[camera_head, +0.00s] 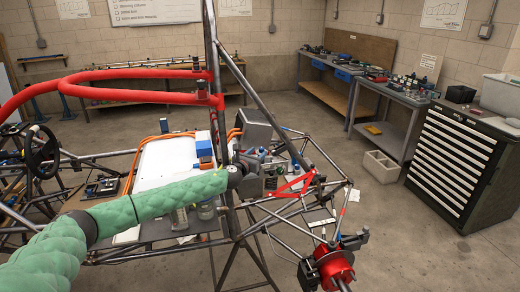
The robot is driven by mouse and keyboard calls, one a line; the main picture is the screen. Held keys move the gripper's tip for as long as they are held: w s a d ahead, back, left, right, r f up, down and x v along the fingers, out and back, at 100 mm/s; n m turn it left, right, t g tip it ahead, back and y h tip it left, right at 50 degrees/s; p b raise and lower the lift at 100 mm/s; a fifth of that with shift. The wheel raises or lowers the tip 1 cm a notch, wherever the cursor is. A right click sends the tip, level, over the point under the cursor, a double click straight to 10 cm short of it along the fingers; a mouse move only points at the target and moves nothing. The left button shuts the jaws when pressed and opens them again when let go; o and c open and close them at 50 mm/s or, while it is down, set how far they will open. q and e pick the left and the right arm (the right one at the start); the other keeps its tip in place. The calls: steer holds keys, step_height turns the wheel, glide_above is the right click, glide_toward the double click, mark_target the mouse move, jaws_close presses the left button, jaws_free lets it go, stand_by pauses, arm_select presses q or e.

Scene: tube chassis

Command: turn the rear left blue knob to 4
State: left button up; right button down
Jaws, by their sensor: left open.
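My left arm, in a green padded sleeve, reaches in from the lower left. Its gripper (268,181) is open, at the rear part of the tube chassis (242,222), in front of a cluster of small parts. Small blue parts (263,153) show just beyond the gripper, on or near a light panel. They are too small to tell which is the rear left blue knob or where it points. I cannot tell whether the fingers touch anything. My right gripper is not in view.
A tilted grey box (254,130) and chassis tubes stand close around the gripper. A red padded bar (130,80) crosses at the left. A red hub (333,265) sits at the lower right. A drawer cabinet (463,160) stands at the right, with clear floor before it.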

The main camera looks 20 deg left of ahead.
mark_target(262, 150)
arm_select(q)
steer(key=shift+w+d+p, duration=0.15)
steer(key=shift+w, duration=0.6)
steer(key=shift+w+d+p, duration=0.1)
steer(key=shift+w+p, duration=0.05)
steer(key=shift+w, duration=0.55)
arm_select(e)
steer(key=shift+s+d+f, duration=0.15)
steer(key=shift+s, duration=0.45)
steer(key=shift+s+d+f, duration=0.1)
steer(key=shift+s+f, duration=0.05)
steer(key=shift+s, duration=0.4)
